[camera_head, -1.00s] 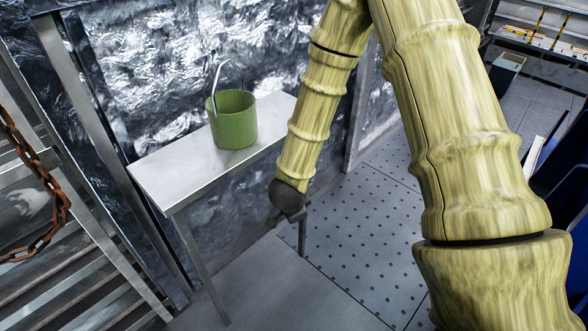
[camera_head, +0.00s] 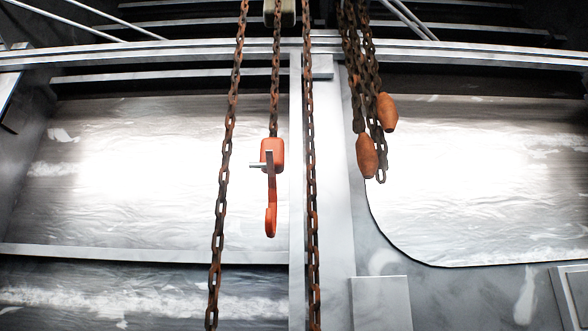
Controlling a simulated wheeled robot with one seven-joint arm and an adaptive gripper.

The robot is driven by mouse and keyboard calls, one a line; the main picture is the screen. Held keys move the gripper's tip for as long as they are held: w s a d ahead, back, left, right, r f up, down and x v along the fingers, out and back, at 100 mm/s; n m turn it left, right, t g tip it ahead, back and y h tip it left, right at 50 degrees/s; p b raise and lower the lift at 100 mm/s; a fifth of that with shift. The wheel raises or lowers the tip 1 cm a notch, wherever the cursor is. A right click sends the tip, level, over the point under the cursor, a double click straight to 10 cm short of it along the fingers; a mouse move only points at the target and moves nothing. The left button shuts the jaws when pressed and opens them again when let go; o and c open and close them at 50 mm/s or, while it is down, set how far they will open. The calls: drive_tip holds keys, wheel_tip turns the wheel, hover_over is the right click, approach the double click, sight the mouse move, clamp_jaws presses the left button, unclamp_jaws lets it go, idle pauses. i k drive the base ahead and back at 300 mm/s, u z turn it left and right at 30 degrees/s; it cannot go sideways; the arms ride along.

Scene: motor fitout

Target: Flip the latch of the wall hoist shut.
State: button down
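The wall hoist hangs in the upper middle of the head view; the bottom of its pale body (camera_head: 287,12) shows at the top edge. An orange-red hook block (camera_head: 278,149) hangs on a rusty chain (camera_head: 275,85), with a long hook (camera_head: 271,218) below it. A small grey latch piece (camera_head: 257,165) sticks out to the left of the block, and a thin grey bar stands upright in front of the block. I cannot tell from this angle whether the latch is open or closed. My gripper is not in view.
Long rusty chains hang left (camera_head: 228,130) and right (camera_head: 310,170) of the hook. A chain bundle with two orange-brown weights (camera_head: 387,112) hangs further right. Behind are a metal post (camera_head: 337,220), shiny wall panels (camera_head: 130,160) and horizontal rails (camera_head: 450,52).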

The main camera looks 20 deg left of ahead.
sight(270, 164)
drive_tip(key=z, duration=0.1)
drive_tip(key=k, duration=0.5)
drive_tip(key=u, duration=2.95)
drive_tip(key=k, duration=1.35)
drive_tip(key=z, duration=1.05)
